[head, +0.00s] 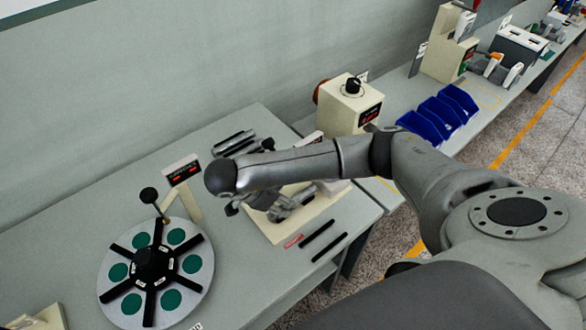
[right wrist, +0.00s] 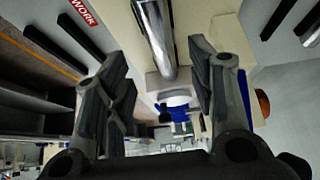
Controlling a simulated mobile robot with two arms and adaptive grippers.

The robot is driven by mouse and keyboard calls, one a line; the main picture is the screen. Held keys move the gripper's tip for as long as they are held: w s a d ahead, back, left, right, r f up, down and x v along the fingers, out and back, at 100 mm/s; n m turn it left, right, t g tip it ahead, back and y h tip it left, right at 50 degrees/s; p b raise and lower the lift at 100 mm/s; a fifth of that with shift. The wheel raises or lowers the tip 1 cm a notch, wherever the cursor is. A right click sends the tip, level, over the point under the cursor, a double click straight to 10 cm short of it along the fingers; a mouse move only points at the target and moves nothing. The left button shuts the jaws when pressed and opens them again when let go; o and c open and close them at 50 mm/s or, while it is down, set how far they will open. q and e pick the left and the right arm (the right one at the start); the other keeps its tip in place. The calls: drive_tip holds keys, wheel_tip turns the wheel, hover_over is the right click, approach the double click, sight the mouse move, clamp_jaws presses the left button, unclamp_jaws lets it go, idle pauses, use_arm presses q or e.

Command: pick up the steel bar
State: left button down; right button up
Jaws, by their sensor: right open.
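The steel bar (right wrist: 156,42) is a shiny round bar in the right wrist view, running down from the top edge over a cream fixture. In the head view my right arm and gripper hide much of that spot, and a shiny piece (head: 304,194) by the gripper may be the bar. My right gripper (right wrist: 158,58) is open, with one dark finger on each side of the bar and clear gaps between. It also shows in the head view (head: 270,205), low over the cream fixture. My left gripper is not in view.
A round dial (head: 195,262) with green discs stands left on the bench. Grey bars (head: 234,142) lie behind. Blue bins (head: 437,115) and a cream machine (head: 345,105) stand further back.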

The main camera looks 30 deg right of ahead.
sight(302, 196)
drive_tip(key=shift+w+d+f, duration=0.1)
drive_tip(key=shift+d+f, duration=0.1)
drive_tip(key=shift+f, duration=0.1)
drive_tip(key=shift+w+d+f, duration=0.15)
drive_tip(key=shift+f, duration=0.05)
drive_tip(key=p+x, duration=0.1)
drive_tip(key=x, duration=0.1)
drive_tip(key=p+x, duration=0.2)
drive_tip(key=shift+d+r, duration=0.15)
drive_tip(key=shift+d, duration=0.15)
drive_tip(key=shift+d+f, duration=0.15)
drive_tip(key=shift+f, duration=0.25)
drive_tip(key=c, duration=0.4)
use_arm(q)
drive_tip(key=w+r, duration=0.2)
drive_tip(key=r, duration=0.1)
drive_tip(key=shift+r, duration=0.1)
use_arm(e)
clamp_jaws()
